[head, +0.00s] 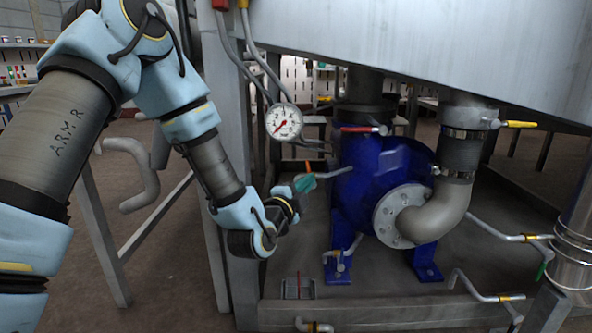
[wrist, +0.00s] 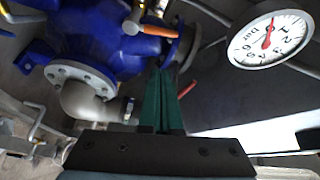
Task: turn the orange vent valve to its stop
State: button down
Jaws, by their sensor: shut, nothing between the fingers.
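The orange vent valve handle (head: 310,168) is a short orange lever on a thin pipe left of the blue pump. My gripper (head: 304,183) has teal fingers, pressed together and empty. In the wrist view the shut gripper (wrist: 166,78) points forward, its tips close beside the lever. I cannot tell whether they touch.
The blue pump (head: 385,172) with its grey elbow (head: 440,215) stands to the right. A round pressure gauge (head: 284,122) hangs above my gripper. A red-handled valve (head: 357,129) and a yellow-handled valve (head: 520,124) are nearby. A steel frame post (head: 228,120) stands close behind my wrist.

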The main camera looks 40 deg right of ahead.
jog(key=w+d+m+b, duration=0.1)
jog(key=w+d+b, duration=0.2)
jog(key=w+d, duration=0.2)
jog(key=shift+w+d+t, duration=0.3)
jog(key=shift+d, duration=0.45)
jog(key=shift+f, duration=0.1)
jog(key=shift+f+b, duration=0.1)
jog(key=shift+b, duration=0.45)
